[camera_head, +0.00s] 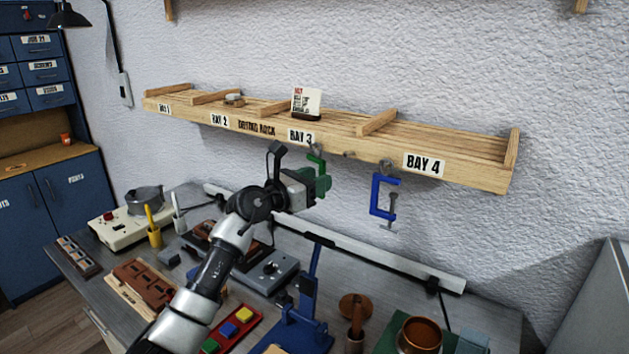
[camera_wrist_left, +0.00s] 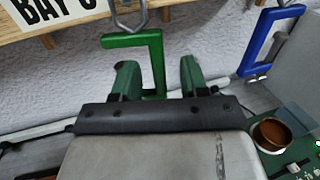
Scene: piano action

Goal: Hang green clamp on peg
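The green clamp (camera_wrist_left: 133,41) is upright below the front of the rack, near the BAY 3 label; in the head view it shows as a small green shape (camera_head: 316,160). Its top bar is at a metal hook (camera_wrist_left: 128,18); whether the hook bears its weight I cannot tell. My left gripper (camera_wrist_left: 157,76) is around the clamp's lower part, with fingers spread and gaps visible on both sides. The left gripper also shows in the head view (camera_head: 312,184), hiding part of the clamp. My right gripper is not in view.
A blue clamp (camera_head: 376,196) hangs to the right under the wooden rack (camera_head: 460,168). The bench below holds a blue stand (camera_head: 310,275), a brown cup (camera_head: 420,335), trays and tools. The wall around the rack is clear.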

